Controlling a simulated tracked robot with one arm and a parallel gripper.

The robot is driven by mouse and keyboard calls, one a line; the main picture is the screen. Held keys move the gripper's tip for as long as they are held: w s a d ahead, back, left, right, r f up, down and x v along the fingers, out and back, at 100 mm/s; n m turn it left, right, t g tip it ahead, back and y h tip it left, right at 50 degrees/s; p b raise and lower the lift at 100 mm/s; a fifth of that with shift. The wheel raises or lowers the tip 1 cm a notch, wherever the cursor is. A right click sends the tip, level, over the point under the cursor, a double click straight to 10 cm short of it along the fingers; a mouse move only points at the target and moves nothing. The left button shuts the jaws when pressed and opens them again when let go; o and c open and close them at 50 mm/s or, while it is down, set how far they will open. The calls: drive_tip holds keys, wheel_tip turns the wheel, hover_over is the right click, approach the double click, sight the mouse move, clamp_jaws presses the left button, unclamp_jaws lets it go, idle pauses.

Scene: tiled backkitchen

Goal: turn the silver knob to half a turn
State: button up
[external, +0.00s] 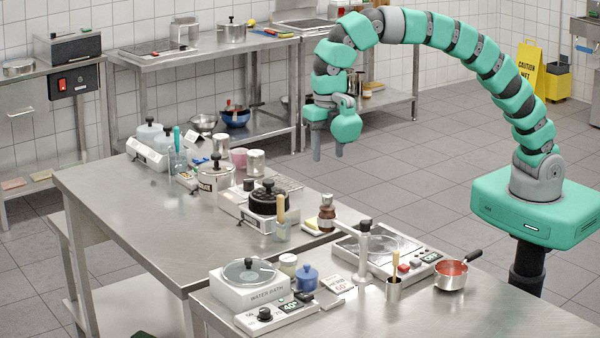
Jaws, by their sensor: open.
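My gripper (328,153) hangs from the green arm with its fingers pointing down. It is open, with nothing between the fingertips. It is in the air beyond the benches' back edge, well above and apart from the bench items. I cannot pick out the silver knob with certainty at this size. A water bath (247,281) at the near left has a control box with a dark knob (265,313).
A metal stand (363,250), a red-filled pan (451,274), a utensil cup (394,288) and a blue jar (307,277) crowd the near bench. A black-topped device (268,198) and pots fill the far bench's right side. Bare steel (130,210) lies left of them.

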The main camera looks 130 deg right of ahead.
sight(327, 195)
wheel_tip(327, 195, down, 11)
drive_tip(key=shift+p, duration=0.95)
drive_tip(key=shift+c, duration=0.4)
clamp_jaws()
